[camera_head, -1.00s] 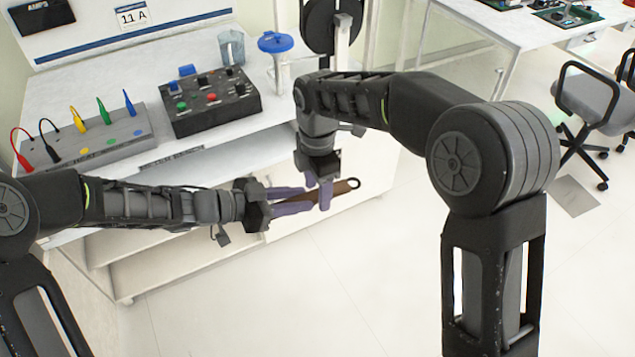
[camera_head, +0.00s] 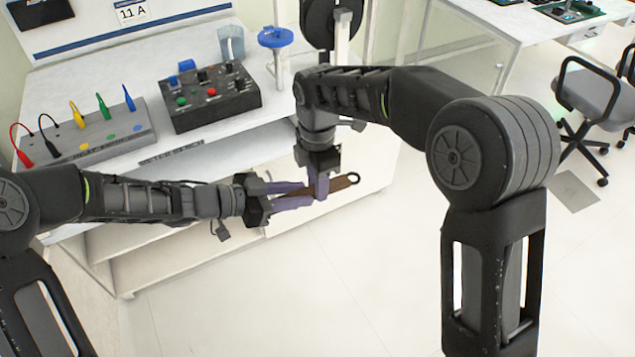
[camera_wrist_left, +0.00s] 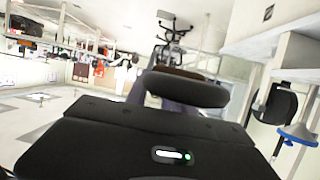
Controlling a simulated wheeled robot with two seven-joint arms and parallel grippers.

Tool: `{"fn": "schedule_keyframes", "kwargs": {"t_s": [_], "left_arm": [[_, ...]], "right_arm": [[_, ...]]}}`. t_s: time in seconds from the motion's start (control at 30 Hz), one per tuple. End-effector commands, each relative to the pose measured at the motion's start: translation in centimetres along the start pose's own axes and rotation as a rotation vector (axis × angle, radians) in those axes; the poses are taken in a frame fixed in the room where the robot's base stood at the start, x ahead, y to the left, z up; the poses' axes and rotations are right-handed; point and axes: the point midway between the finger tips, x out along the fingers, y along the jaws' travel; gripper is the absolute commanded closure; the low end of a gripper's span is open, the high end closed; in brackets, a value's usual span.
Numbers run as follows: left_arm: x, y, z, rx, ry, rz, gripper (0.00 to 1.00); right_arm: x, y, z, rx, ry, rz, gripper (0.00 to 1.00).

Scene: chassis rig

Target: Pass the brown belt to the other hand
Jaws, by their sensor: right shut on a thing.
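The brown belt (camera_head: 341,185) is a slim dark brown strip with a dark ring at its right end, held in the air in front of the bench. My right gripper (camera_head: 319,188) points down from above and is shut on the belt, left of the ring. My left gripper (camera_head: 308,193) reaches in from the left, its purple fingers at the belt's left part, close beside the right fingers. Whether its fingers still press on the belt is unclear. In the left wrist view a brown piece (camera_wrist_left: 185,73) shows behind a dark finger.
The white bench (camera_head: 100,80) behind carries a grey block with coloured leads (camera_head: 85,140), a black control box (camera_head: 208,98) and a blue-topped stand (camera_head: 275,38). An office chair (camera_head: 590,105) stands at the right. The floor in front is clear.

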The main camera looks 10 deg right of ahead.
Motion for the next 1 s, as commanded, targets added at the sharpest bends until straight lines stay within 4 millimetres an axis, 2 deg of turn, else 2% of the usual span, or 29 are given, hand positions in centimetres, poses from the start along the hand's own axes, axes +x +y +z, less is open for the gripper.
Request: {"fn": "schedule_keyframes", "kwargs": {"t_s": [0.07,0.3,0.67,0.87,1.0], "left_arm": [[0.0,0.0,0.0,0.000,0.000,0.000,0.66],[0.0,0.0,0.0,0.000,0.000,0.000,0.46],[-0.4,-0.1,0.0,0.000,0.000,-0.001,0.46],[-2.8,-0.1,0.0,0.001,-0.001,-0.004,0.46],[-5.6,-0.1,0.0,0.001,0.000,-0.005,0.46]], "right_arm": [[0.0,0.0,0.0,0.000,0.000,0.001,1.00],[0.0,0.0,0.0,0.000,0.000,0.001,1.00],[0.0,0.0,0.0,0.000,0.000,0.001,1.00],[0.0,0.0,0.0,0.000,0.000,0.001,1.00],[0.0,0.0,0.0,0.000,0.000,0.001,1.00]]}}
